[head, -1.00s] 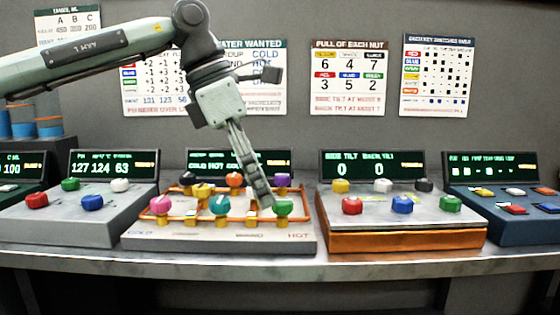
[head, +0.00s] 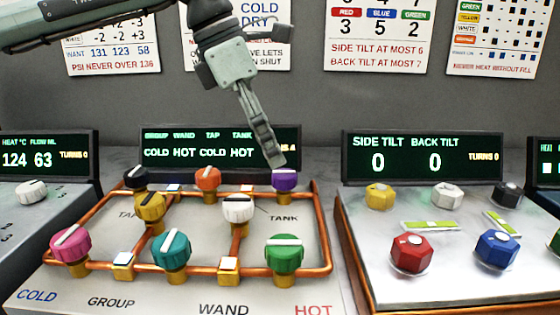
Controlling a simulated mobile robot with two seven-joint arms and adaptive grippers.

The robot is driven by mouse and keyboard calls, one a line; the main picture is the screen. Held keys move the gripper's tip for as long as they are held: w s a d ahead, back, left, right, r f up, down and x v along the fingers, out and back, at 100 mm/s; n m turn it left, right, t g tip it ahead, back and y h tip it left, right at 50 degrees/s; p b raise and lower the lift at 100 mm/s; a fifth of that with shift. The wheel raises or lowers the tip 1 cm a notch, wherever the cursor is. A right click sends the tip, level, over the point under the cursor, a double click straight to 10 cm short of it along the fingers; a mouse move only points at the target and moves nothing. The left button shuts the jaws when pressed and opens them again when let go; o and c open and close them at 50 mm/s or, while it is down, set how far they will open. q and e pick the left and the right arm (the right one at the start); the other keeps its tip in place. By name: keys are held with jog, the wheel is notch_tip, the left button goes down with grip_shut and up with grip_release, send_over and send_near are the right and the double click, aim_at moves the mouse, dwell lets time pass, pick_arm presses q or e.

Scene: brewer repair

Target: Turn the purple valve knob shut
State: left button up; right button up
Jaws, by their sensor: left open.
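The purple valve knob (head: 285,181) stands at the back right corner of the orange pipe loop on the pale valve panel (head: 190,195). A light bar runs across its top. My left gripper (head: 277,160) comes down from above, open and empty, with its fingertips just above the purple knob in the picture. I see the fingers nearly edge-on, and cannot tell whether they touch the knob. My right gripper is not in view.
Close by are the orange (head: 207,179), white (head: 237,209) and green (head: 284,252) knobs, with several others to the left. A display (head: 205,148) stands behind. A panel with coloured hex knobs (head: 411,253) is to the right.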

aim_at(282, 173)
pick_arm(q)
jog(key=x, duration=0.5)
jog(key=shift+w+a, duration=0.1)
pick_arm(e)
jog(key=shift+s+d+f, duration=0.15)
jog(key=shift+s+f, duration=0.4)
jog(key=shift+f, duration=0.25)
pick_arm(q)
jog(key=shift+c, duration=0.2)
jog(key=c, duration=1.1)
